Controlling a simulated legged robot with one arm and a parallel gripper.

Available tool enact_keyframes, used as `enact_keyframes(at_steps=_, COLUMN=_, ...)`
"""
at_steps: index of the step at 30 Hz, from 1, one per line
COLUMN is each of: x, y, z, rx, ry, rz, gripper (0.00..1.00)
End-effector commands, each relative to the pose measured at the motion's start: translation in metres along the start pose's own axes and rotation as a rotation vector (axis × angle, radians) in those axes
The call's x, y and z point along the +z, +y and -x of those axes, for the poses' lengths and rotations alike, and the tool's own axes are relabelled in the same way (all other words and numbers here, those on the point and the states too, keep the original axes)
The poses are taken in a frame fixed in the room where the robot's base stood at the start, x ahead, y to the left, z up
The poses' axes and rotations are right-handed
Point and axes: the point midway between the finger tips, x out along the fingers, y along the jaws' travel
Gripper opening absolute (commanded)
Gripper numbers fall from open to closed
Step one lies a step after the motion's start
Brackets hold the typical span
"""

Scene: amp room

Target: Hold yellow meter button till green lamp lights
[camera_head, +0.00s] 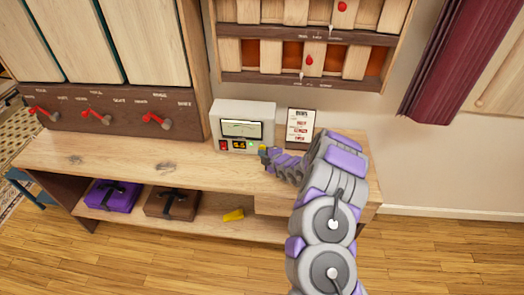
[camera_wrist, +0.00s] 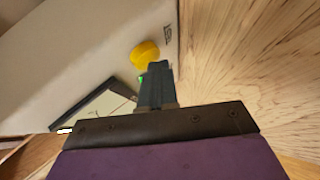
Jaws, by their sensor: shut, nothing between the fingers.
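The white meter box (camera_head: 228,108) stands on the wooden bench against the wall. It has a dial display (camera_head: 241,129), a red switch and a small amber readout (camera_head: 239,145). My gripper (camera_head: 266,152) is shut and empty at the box's lower right front. In the wrist view the round yellow button (camera_wrist: 145,54) is on the white face, just beyond and left of my shut fingertips (camera_wrist: 157,66). I cannot tell whether they touch it. A small bright green spot (camera_wrist: 142,79), seemingly the lamp, shows beside the fingers, partly hidden; whether it is lit is unclear.
The wooden bench (camera_head: 120,156) holds the meter; a printed card (camera_head: 300,128) stands right of it. Red-handled levers (camera_head: 96,117) are at the left. The lower shelf holds a purple case (camera_head: 112,195), a brown case (camera_head: 171,203) and a yellow object (camera_head: 233,215).

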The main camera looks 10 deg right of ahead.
Motion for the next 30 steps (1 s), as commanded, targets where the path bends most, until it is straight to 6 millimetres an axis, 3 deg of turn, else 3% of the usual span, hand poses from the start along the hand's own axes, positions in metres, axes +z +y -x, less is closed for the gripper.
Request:
enact_keyframes(at_steps=20, x=-0.009, y=-0.009, z=0.012, rx=-0.001, ry=0.001, rz=-0.001, gripper=0.00)
enact_keyframes(at_steps=30, x=-0.025, y=-0.022, z=0.033, rx=-0.001, ry=0.001, rz=-0.003, gripper=0.00)
